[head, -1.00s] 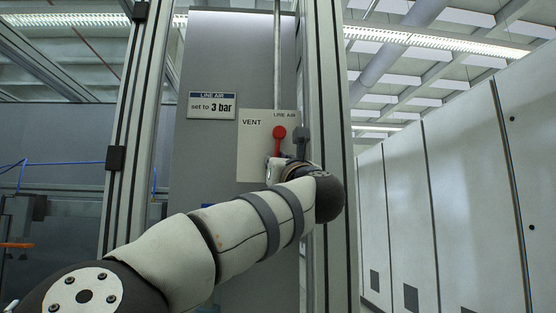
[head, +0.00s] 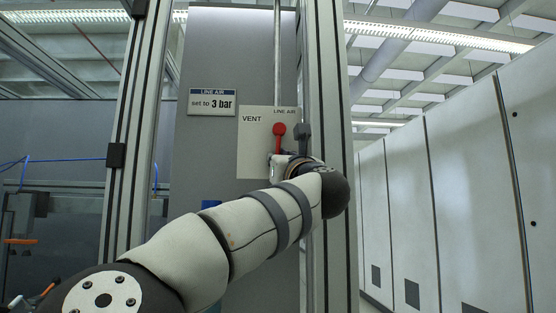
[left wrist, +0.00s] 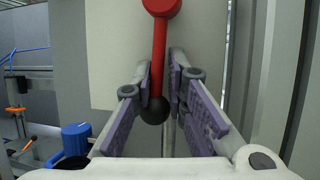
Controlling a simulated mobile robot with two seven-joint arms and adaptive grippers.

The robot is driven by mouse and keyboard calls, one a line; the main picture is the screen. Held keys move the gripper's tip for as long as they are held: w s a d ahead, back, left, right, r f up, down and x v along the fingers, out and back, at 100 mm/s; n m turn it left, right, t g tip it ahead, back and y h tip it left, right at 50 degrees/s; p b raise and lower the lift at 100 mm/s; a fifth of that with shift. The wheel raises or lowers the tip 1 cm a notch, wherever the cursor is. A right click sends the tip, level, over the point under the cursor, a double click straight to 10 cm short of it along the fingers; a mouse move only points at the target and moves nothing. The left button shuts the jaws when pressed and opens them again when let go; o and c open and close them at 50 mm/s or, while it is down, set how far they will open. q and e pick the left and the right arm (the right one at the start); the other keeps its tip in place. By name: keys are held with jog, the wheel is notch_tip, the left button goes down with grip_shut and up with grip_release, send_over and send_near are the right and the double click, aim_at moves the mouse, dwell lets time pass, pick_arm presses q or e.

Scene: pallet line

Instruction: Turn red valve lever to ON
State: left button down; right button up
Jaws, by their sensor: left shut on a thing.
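The red valve lever (head: 279,132) is on a pale plate (head: 254,150) marked VENT and LINE AIR. It hangs down from its round red hub. In the left wrist view the lever (left wrist: 160,48) runs almost straight down to a black ball knob (left wrist: 155,110). My left gripper (left wrist: 161,84) is shut on the lever just above the knob, with one purple-padded finger on each side. In the head view my left gripper (head: 277,162) is mostly hidden behind my own wrist. No ON mark is readable. My right gripper is not in view.
A sign reading "set to 3 bar" (head: 212,102) is up to the left. A blue cylindrical part (left wrist: 76,137) is low left in the left wrist view. Tall white cabinets (head: 470,190) stand at right.

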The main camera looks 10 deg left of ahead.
pick_arm(q)
jog(key=shift+d, duration=0.15)
jog(key=c, duration=1.7)
grip_release()
jog(key=shift+w+d, duration=0.1)
jog(key=shift+w, duration=0.05)
jog(key=v, duration=1.2)
